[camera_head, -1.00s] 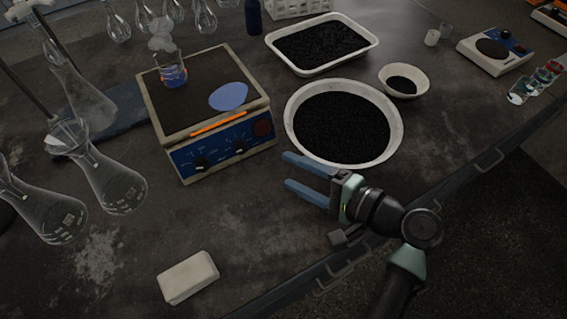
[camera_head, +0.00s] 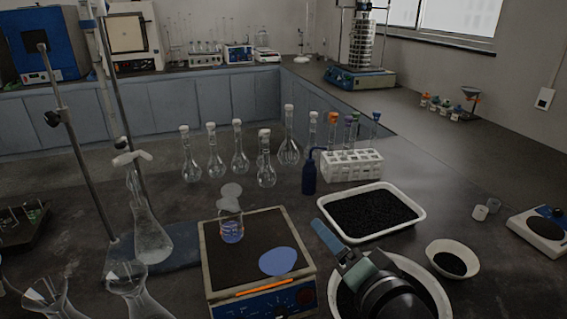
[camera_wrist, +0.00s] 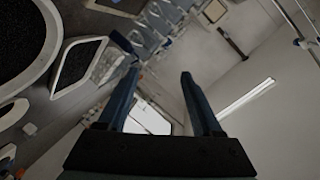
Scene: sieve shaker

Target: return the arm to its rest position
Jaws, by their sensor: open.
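My gripper (camera_wrist: 158,78) is open and empty in the wrist view, with two blue fingers spread apart. The wrist view looks out into the room, tilted. In the head view my gripper (camera_head: 330,240) is at the lower middle, seen from behind, its blue finger pointing up and left. It shows in front of the round white bowl (camera_head: 441,298) of black grains and hides much of it. The hot plate (camera_head: 213,268) is to its left, with a small beaker (camera_head: 231,228) of blue liquid on top. I see no contact with any object.
A white tray (camera_head: 420,222) of black grains and a small bowl (camera_head: 474,262) lie on the bench. A white rack (camera_head: 352,167), several flasks (camera_head: 191,160) and a dark blue bottle (camera_head: 309,176) stand behind. A balance (camera_head: 540,232) is at right. The sieve shaker (camera_head: 361,78) stands farther back.

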